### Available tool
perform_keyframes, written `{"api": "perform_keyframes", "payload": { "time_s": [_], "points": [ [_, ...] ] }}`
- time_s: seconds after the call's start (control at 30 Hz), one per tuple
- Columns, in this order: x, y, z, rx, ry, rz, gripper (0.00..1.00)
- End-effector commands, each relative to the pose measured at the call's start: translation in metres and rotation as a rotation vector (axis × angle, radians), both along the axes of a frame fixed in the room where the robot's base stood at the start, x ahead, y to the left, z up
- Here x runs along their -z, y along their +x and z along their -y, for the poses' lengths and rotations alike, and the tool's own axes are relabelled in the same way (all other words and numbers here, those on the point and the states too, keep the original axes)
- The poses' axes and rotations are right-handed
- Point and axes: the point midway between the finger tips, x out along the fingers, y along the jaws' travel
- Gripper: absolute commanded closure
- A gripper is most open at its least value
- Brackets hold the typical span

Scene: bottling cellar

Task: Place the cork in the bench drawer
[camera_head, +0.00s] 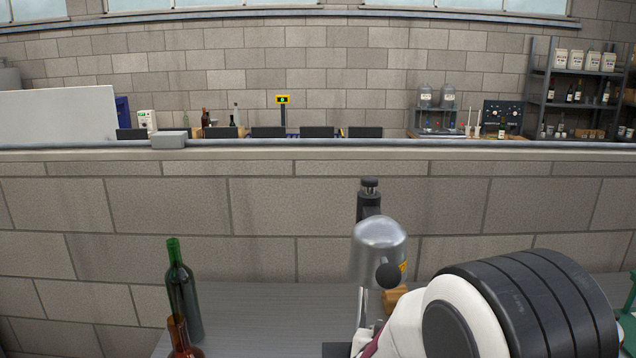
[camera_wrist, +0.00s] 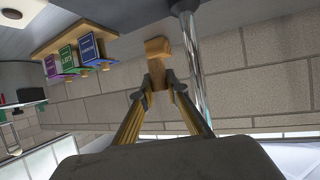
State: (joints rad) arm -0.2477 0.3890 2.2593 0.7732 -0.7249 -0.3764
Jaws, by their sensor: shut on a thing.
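In the wrist view, my gripper (camera_wrist: 158,84) has its two fingers drawn close together at the tips. A tan-brown piece lies between and just beyond the tips, and it looks like the cork (camera_wrist: 158,48). Its exact shape is partly hidden by the fingers. In the head view my white and black arm fills the lower right, and the gripper and cork cannot be made out there. I cannot pick out the bench drawer in either view. The grey bench top (camera_head: 265,305) shows in the head view.
A dark green bottle (camera_head: 182,300) and a brown bottle (camera_head: 180,340) stand at the bench's left. A silver-domed device (camera_head: 380,245) stands near my arm, with a small wooden block (camera_head: 396,298) behind. Coloured boxes (camera_wrist: 68,58) show in the wrist view. Bare bench lies right of the bottles.

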Motion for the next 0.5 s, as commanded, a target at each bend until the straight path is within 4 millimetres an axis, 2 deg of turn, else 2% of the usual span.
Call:
{"api": "perform_keyframes", "payload": {
  "time_s": [0.5],
  "points": [
    [-0.012,-0.001,0.015,-0.160,0.000,0.000,0.91]
  ]
}}
